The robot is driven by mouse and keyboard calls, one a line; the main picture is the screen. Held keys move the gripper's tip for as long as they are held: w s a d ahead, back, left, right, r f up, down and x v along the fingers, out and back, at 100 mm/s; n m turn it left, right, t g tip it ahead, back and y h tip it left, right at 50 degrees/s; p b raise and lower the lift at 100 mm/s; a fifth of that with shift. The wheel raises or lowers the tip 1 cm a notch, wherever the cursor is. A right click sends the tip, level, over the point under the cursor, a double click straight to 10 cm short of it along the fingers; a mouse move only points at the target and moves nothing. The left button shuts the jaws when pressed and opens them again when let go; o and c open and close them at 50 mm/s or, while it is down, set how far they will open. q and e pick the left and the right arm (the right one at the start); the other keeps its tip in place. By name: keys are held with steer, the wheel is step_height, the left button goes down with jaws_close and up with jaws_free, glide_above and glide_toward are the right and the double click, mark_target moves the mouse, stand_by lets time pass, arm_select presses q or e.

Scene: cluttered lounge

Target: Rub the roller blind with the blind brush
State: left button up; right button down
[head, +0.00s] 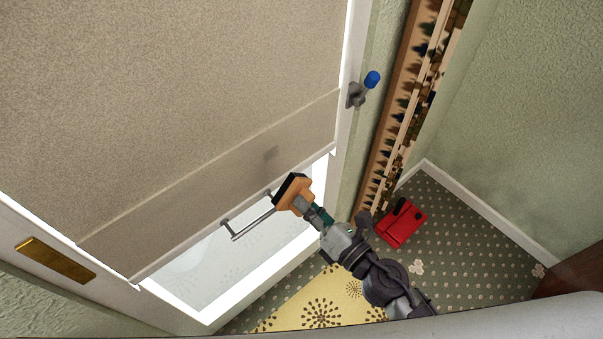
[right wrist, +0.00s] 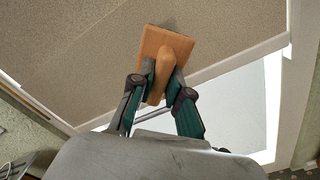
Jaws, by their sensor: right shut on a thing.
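The roller blind (head: 150,110) is beige and hangs over a white-framed glass door, with a paler band at its lower end. It fills the upper part of the right wrist view (right wrist: 85,50). The blind brush (head: 294,193) has a wooden body and dark bristles. My right gripper (head: 318,214) is shut on its handle, which shows between the fingers in the right wrist view (right wrist: 160,75). The brush is at the blind's lower edge; I cannot tell whether its bristles touch the fabric. My left gripper is not in view.
A metal door handle (head: 250,224) is just left of the brush. A blue-tipped fitting (head: 371,80) sticks out from the frame. A red box (head: 402,223) lies on the patterned carpet at the right, near a yellow mat (head: 318,302). A brass plate (head: 55,260) is at lower left.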

mark_target(286, 181)
steer(key=w+a+p, duration=0.1)
steer(key=w, duration=0.1)
steer(key=w+a+r+p, duration=0.1)
steer(key=w+a, duration=0.1)
steer(key=shift+r, duration=0.2)
steer(key=shift+p+x, duration=0.5)
steer(key=shift+x, duration=0.35)
steer(key=shift+x, duration=1.1)
steer(key=shift+d, duration=0.1)
steer(key=w+d, duration=0.2)
steer(key=d, duration=0.1)
steer(key=shift+w, duration=0.2)
steer(key=shift+s+a+r, duration=0.1)
steer(key=shift+s+a, duration=0.5)
steer(key=shift+a, duration=0.25)
steer(key=shift+s+a+r, duration=0.1)
steer(key=shift+s+a, duration=0.5)
steer(key=shift+a, duration=0.2)
